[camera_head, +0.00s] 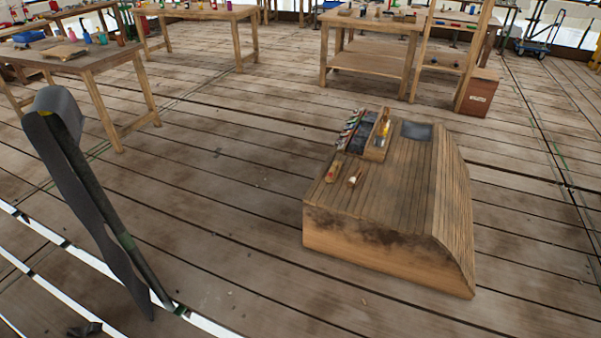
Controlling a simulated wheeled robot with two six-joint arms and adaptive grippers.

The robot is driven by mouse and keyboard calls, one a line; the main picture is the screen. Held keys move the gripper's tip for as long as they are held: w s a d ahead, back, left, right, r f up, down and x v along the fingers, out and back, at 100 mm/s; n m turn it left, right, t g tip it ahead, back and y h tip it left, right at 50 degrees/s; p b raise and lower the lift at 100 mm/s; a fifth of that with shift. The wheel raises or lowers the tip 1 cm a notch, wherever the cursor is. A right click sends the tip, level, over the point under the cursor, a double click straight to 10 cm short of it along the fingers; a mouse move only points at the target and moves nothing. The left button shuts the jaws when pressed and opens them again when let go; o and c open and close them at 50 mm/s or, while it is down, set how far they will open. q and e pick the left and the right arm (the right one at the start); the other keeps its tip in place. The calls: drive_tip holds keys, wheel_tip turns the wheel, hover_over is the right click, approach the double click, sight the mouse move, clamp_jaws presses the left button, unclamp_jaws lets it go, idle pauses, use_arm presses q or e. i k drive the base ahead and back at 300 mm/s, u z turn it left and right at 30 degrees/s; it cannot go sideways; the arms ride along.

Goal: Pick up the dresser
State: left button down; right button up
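Two small wooden-handled tools lie on the sloped plank-covered wooden block on the floor: a left one (334,171) and a right one (354,179). They are too small for me to tell whether either is the dresser. Behind them on the block stands a wooden tool box (377,140), with a yellow item in it and a row of dark-handled tools at its left. I cannot make out either gripper in this view.
The block (370,240) stands on a plank deck with clear floor around it. A tall dark strip-like form (85,180) rises at the left. A small dark object (85,328) at the bottom left is unclear. Workbenches (375,55) stand behind, with a brown box (478,93).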

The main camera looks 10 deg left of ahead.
sight(333, 171)
drive_tip(key=z, duration=0.45)
drive_tip(key=i, duration=2.55)
drive_tip(key=u, duration=0.2)
